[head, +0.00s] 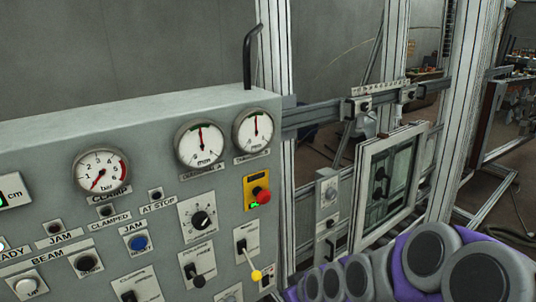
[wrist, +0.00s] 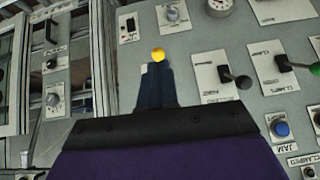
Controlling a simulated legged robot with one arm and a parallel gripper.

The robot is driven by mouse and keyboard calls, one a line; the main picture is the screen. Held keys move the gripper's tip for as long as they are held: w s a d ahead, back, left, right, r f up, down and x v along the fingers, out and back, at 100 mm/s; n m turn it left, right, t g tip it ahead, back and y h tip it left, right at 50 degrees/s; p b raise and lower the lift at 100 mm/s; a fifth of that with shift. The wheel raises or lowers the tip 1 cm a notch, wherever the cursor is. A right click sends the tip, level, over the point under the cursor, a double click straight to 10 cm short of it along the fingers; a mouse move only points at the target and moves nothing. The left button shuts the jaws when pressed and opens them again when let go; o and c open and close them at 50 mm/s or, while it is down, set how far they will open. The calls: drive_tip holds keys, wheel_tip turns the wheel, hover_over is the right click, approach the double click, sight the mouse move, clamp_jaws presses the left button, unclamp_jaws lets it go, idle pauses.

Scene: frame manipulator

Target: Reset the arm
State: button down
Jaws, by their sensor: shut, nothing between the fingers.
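My gripper (wrist: 157,72) shows in the wrist view as dark fingers, shut and empty, in front of a grey control panel. The yellow ball knob (wrist: 158,55) of a panel lever appears just beyond the fingertips; I cannot tell whether they touch it. The same yellow knob (head: 256,275) shows low on the panel in the head view. My purple arm with grey round pads (head: 410,265) fills the lower right of the head view. The gripper fingers are not visible there.
The control panel (head: 120,130) carries dials, a red emergency button (head: 262,196), a blue button (head: 138,243) and a black lever (head: 197,277). An aluminium frame (head: 275,60) with a small framed window (head: 390,180) stands to the right. Open floor shows beyond the frame.

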drive_tip(key=s+d+r+m+g+h, duration=0.1)
drive_tip(key=s+d+r+m+g, duration=0.1)
drive_tip(key=s, duration=0.8)
drive_tip(key=s+d+r+m+g+h, duration=0.1)
drive_tip(key=s+d+r+m+g, duration=0.1)
drive_tip(key=s, duration=0.8)
drive_tip(key=s+d+r+m+g+h, duration=0.2)
drive_tip(key=s+d+r+g, duration=0.1)
drive_tip(key=s, duration=0.6)
wheel_tip(320, 180, up, 3)
drive_tip(key=shift+s+d+f+m, duration=0.1)
drive_tip(key=shift+s+d+m, duration=0.25)
drive_tip(key=shift+d, duration=0.25)
